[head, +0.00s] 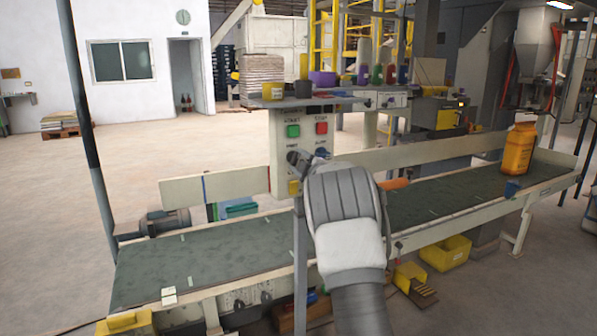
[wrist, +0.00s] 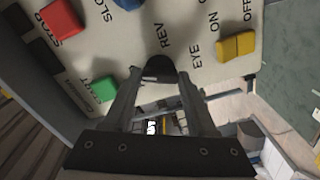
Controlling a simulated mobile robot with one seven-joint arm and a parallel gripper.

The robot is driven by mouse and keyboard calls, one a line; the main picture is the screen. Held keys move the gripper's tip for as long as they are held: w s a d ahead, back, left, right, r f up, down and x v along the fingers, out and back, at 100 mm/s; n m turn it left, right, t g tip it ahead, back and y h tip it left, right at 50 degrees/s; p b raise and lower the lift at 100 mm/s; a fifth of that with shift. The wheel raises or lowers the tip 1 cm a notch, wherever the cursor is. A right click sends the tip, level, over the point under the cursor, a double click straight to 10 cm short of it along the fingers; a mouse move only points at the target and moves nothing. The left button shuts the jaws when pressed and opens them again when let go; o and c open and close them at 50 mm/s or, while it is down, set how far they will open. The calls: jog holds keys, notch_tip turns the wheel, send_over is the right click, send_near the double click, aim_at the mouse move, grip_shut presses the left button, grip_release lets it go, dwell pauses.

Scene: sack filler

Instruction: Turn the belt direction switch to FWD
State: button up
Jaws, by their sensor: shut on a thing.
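The belt direction switch, a black knob (wrist: 159,67), is on the pale control panel (wrist: 205,20) beside the REV label in the wrist view. The FWD label is hidden and I cannot tell exactly which way the knob points. My gripper (wrist: 158,80) is shut on this knob, with one finger on either side of it. In the head view my gripper (head: 298,158) meets the panel (head: 306,142) below the green and red buttons, and my arm hides the lower right of the panel.
Near the knob are a red STOP button (wrist: 62,19), a green START button (wrist: 103,89), a blue knob (wrist: 128,3) and a yellow EYE switch (wrist: 236,46). The belt (head: 230,250) runs below the panel, with an orange bottle (head: 518,150) at right.

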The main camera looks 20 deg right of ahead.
jog(key=n+b, duration=0.3)
jog(key=n, duration=0.1)
jog(key=shift+n, duration=0.4)
jog(key=shift+b, duration=0.3)
jog(key=o, duration=1.4)
jog(key=shift+c, duration=0.2)
jog(key=s+p, duration=0.1)
jog(key=s, duration=1.6)
jog(key=shift+s+d, duration=0.2)
jog(key=shift+d, duration=0.1)
